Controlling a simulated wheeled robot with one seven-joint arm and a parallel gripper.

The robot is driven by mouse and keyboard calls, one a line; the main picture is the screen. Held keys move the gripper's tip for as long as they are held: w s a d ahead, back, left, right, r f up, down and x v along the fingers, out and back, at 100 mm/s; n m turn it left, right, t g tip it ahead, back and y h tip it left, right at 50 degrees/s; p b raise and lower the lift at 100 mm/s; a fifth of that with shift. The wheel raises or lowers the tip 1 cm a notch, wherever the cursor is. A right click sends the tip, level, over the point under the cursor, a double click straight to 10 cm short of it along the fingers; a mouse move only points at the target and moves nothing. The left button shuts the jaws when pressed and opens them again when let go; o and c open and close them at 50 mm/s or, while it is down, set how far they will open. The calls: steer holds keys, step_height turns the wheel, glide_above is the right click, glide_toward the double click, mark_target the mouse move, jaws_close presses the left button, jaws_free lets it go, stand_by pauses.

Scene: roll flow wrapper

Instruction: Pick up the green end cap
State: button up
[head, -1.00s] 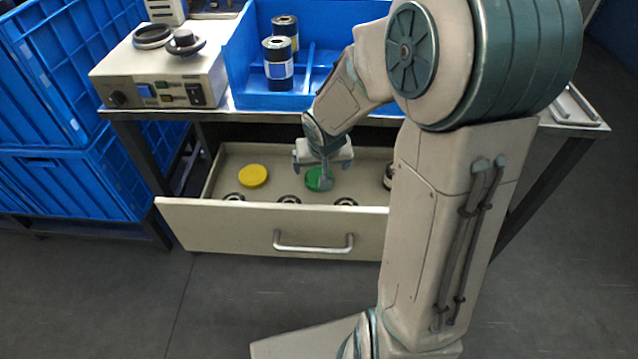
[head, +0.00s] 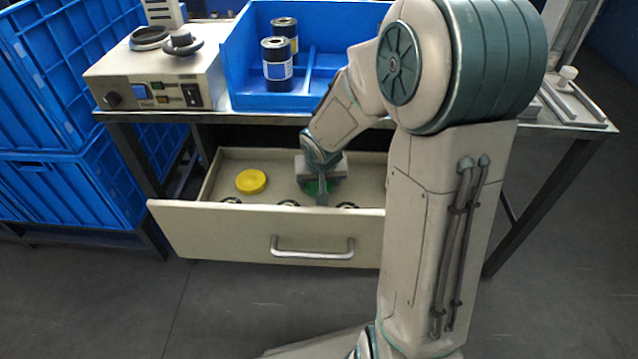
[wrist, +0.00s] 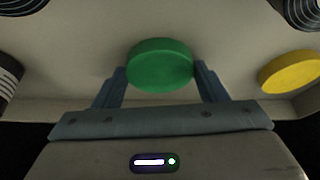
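The green end cap (wrist: 160,66) is a round disc lying on the floor of the open drawer. In the head view it is mostly hidden behind my gripper, with a little green (head: 313,187) showing. My gripper (wrist: 160,75) is open, with one finger on each side of the green cap in the wrist view. Small gaps seem to show between the fingers and the cap, and I cannot tell whether either finger touches it. In the head view my gripper (head: 321,190) is low inside the drawer over the cap.
A yellow cap (head: 251,181) lies left of the green one in the drawer (head: 225,225). Several dark round parts sit along the drawer's front wall. A blue bin (head: 345,101) with two cans and a control box (head: 160,75) stand on the table above.

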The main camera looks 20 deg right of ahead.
steer(key=shift+c, duration=0.2)
step_height(320, 180, up, 13)
steer(key=p, duration=0.7)
steer(key=s+d+f+p, duration=0.1)
steer(key=s+d+p, duration=0.5)
steer(key=s+d, duration=0.5)
steer(key=d, duration=0.3)
steer(key=shift+p, duration=0.3)
